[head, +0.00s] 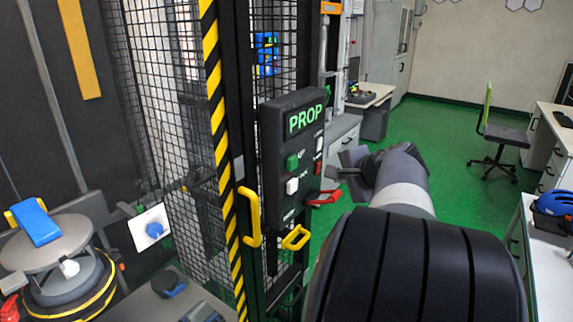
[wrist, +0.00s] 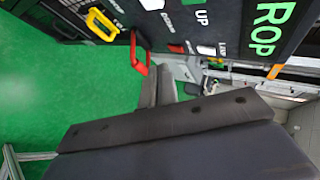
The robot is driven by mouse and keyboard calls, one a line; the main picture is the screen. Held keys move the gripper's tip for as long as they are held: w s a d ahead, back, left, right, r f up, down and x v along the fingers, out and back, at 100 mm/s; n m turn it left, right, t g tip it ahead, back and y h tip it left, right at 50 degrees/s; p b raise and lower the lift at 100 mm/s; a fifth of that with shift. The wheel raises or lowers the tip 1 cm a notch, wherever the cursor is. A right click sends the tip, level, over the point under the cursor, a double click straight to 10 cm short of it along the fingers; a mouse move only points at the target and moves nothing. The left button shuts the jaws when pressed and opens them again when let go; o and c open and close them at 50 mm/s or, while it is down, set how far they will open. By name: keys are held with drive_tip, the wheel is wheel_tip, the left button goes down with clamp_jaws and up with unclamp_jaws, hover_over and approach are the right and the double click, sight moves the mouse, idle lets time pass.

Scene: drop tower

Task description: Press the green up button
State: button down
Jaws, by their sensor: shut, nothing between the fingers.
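The green up button (head: 292,162) sits on the black control panel (head: 276,130), in its left column beside the UP label. A white button (head: 292,186) is below it. A white switch (head: 319,144) and a red one (head: 317,168) are in the right column. My gripper (head: 344,168) is shut and empty, just right of the panel and apart from the green button. In the wrist view my gripper (wrist: 158,84) points up towards the panel (wrist: 228,28), which appears turned. There the UP label shows near the top edge, and the green button is not clearly visible.
A red handle (head: 323,197) sticks out at the panel's lower right, close under my gripper. Yellow handles (head: 250,217) and (head: 296,238) stand out below and left. A mesh cage (head: 165,100) with a striped post is left. Green floor (head: 440,150) lies open to the right.

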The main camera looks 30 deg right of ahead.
drive_tip(key=shift+a, duration=0.1)
drive_tip(key=p, duration=0.3)
approach(297, 166)
drive_tip(key=shift+s+d+f+x, duration=0.1)
drive_tip(key=shift+x, duration=0.75)
drive_tip(key=shift+s+d+f+x, duration=0.1)
drive_tip(key=shift+d+x, duration=0.05)
drive_tip(key=shift+x, duration=0.7)
drive_tip(key=shift+s+d+f+x, duration=0.1)
drive_tip(key=shift+x, duration=0.8)
drive_tip(key=shift+w+a, duration=0.15)
drive_tip(key=shift+w, duration=0.25)
drive_tip(key=shift+w+a+p, duration=0.2)
drive_tip(key=shift+w+p, duration=0.15)
drive_tip(key=shift+w, duration=0.1)
idle(0.4)
idle(0.3)
drive_tip(key=shift+s+d+b, duration=0.3)
drive_tip(key=shift+s+b, duration=0.2)
drive_tip(key=shift+s, duration=0.4)
